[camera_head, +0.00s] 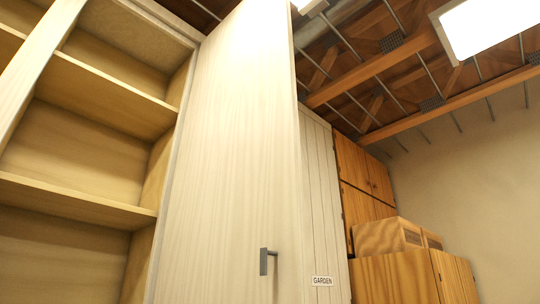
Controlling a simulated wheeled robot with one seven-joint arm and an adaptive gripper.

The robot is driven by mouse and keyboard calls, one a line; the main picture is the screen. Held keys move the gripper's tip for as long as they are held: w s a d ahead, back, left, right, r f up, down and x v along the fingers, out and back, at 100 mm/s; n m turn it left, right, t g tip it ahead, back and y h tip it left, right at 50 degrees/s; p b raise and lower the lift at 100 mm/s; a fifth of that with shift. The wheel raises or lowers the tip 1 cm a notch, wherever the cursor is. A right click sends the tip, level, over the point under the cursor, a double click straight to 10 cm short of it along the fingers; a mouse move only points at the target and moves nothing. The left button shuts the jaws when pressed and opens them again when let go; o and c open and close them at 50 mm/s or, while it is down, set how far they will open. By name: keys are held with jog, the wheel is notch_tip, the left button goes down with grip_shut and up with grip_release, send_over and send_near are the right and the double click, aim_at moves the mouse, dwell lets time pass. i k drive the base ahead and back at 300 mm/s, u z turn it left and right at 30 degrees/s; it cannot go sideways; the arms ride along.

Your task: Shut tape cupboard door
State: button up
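A tall pale wooden door (225,150) fills the middle of the head view. A small grey bar handle (265,261) is on it, low and near its right edge. To its left is a pale cupboard (85,195) with bare shelves and its inside exposed. The door stands beside this opening and does not cover it. No tape label shows, so I cannot tell by name which cupboard this is. The door's lower end is out of frame. My gripper is not in view.
Right of the door is a pale panelled front with a GARDEN label (322,281). Beyond it are brown wooden cabinets (365,180) and a lower cabinet (400,280) with boxes (388,236) on top. A lit ceiling panel (490,25) hangs at upper right. The floor is not visible.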

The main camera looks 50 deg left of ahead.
aim_at(237, 188)
jog(key=i, duration=2)
jog(key=u, duration=3.75)
